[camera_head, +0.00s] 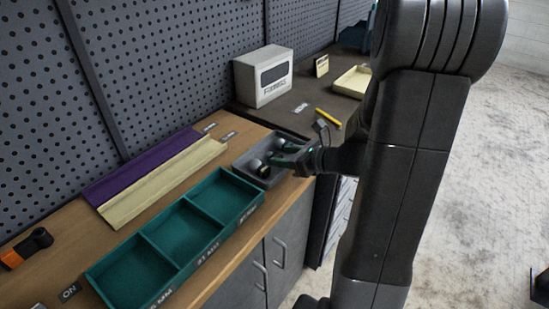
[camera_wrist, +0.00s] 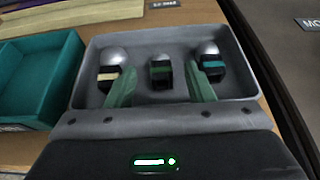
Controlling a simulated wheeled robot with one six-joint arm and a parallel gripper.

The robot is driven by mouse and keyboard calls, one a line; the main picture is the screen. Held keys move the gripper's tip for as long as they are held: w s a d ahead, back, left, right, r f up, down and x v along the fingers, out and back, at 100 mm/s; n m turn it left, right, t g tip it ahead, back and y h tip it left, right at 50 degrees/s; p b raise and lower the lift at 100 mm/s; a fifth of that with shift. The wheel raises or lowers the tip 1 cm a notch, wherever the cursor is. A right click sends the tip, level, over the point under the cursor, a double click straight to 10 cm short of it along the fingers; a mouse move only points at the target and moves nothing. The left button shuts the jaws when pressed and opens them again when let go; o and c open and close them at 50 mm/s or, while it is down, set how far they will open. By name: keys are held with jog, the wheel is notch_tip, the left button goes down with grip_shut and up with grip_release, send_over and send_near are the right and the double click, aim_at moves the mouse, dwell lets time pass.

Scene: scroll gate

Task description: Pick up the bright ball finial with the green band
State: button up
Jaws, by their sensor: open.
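In the wrist view three ball finials stand in a grey tray (camera_wrist: 215,107). The middle one, a bright silver ball on a black base with a green band (camera_wrist: 160,70), sits between and beyond my fingertips. The left one has a cream band (camera_wrist: 110,72) and the right one a teal band (camera_wrist: 211,62).
A teal three-compartment bin (camera_head: 141,232) stands left of the tray. Purple (camera_head: 140,167) and cream (camera_head: 160,180) strips lie behind it. A white box (camera_head: 263,76) stands at the back, near a yellow marker (camera_head: 328,118) and a cream tray (camera_head: 353,82). A pegboard wall bounds the bench.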

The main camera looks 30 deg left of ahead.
aim_at(274, 154)
jog(key=x, duration=0.4)
jog(key=shift+w+a+f, duration=0.1)
jog(key=shift+a+f, duration=0.05)
grip_shut()
